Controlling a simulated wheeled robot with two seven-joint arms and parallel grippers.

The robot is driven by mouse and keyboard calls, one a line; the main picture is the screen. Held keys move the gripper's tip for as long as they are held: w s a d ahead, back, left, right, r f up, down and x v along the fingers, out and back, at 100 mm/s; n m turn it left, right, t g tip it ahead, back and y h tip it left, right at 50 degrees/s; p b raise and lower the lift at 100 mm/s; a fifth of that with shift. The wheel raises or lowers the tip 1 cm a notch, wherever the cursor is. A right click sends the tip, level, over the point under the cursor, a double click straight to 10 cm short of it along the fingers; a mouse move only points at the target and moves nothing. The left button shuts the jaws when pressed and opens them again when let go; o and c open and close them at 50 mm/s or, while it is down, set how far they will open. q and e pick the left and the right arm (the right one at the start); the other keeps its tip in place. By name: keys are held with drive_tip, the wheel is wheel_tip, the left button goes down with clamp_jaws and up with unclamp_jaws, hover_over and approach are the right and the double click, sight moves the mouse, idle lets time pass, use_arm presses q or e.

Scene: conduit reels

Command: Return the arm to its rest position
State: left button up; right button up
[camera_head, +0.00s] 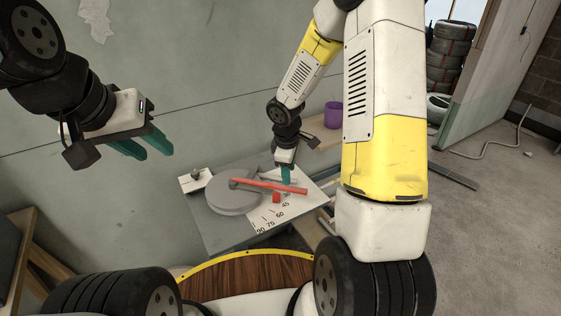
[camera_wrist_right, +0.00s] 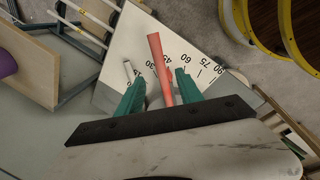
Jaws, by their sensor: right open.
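My right gripper (camera_head: 287,178) is above a bench that holds a round grey disc (camera_head: 232,209) and a white plate marked with angles (camera_head: 262,222). A red bar (camera_head: 262,186) lies across the disc and plate. In the right wrist view, the red bar (camera_wrist_right: 158,62) shows between the two spread teal fingers of my right gripper (camera_wrist_right: 159,90); I cannot tell whether they touch it. My left gripper (camera_head: 143,148) is raised at the upper left, its teal fingers apart with nothing between them.
A small red block (camera_head: 276,198) is on the plate below the bar. A purple cup (camera_head: 333,114) stands on a wooden surface (camera_head: 325,135) behind the bench. Stacked tires (camera_head: 450,55) stand at the upper right. The floor at right is mostly clear.

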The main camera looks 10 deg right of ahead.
wheel_tip(320, 180, up, 10)
drive_tip(key=s+d+m+t, duration=0.1)
drive_tip(key=s+d+m, duration=0.1)
drive_tip(key=s+m, duration=0.1)
drive_tip(key=s+a+r+m+t+y, duration=0.2)
drive_tip(key=s+r+m, duration=0.7)
drive_tip(key=s+r, duration=0.8)
drive_tip(key=shift+s+a+r+t+y, duration=0.15)
drive_tip(key=shift+s+a+t+y, duration=0.35)
drive_tip(key=shift+s, duration=0.4)
drive_tip(key=shift+d, duration=0.1)
